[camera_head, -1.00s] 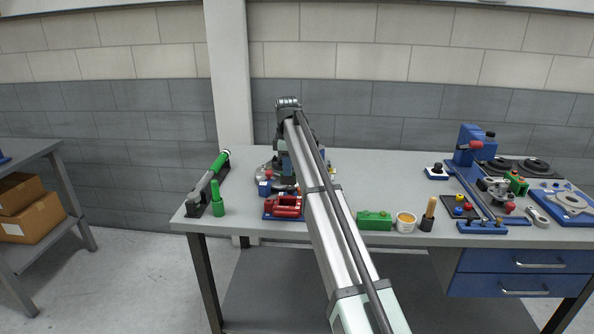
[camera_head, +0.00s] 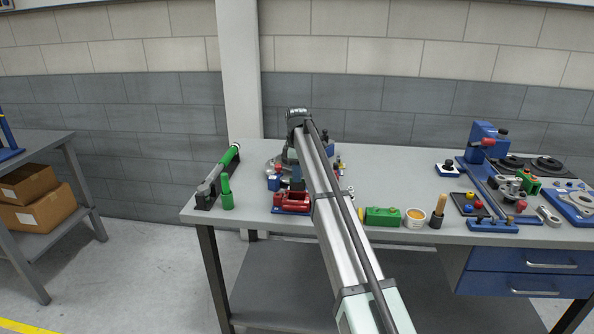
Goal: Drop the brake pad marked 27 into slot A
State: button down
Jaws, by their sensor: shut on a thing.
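My arm reaches away over the bench, and its far end bends down beside the pale pillar. My gripper (camera_head: 292,168) shows only in small part, low over the bench behind the red fixture. Its fingertips and what it is shut on are too small and too covered by my arm to make out. I cannot pick out the brake pad marked 27 or slot A. A round grey metal part (camera_head: 275,164) lies around the gripper's place, partly hidden. A red part on a blue base (camera_head: 291,201) stands nearer the front edge.
On the left are a green-and-grey tool on a stand (camera_head: 219,176) and a green bottle-like piece (camera_head: 227,192). A blue press (camera_head: 484,146) stands further right. The middle back is clear.

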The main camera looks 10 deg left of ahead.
aim_at(297, 190)
jog(key=shift+f, duration=0.3)
jog(key=shift+f, duration=0.9)
jog(key=shift+f, duration=0.2)
jog(key=shift+f, duration=0.6)
jog(key=shift+f, duration=0.65)
dwell(1.3)
jog(key=c, duration=1.5)
grip_release()
jog(key=shift+r, duration=0.15)
jog(key=shift+r, duration=1.35)
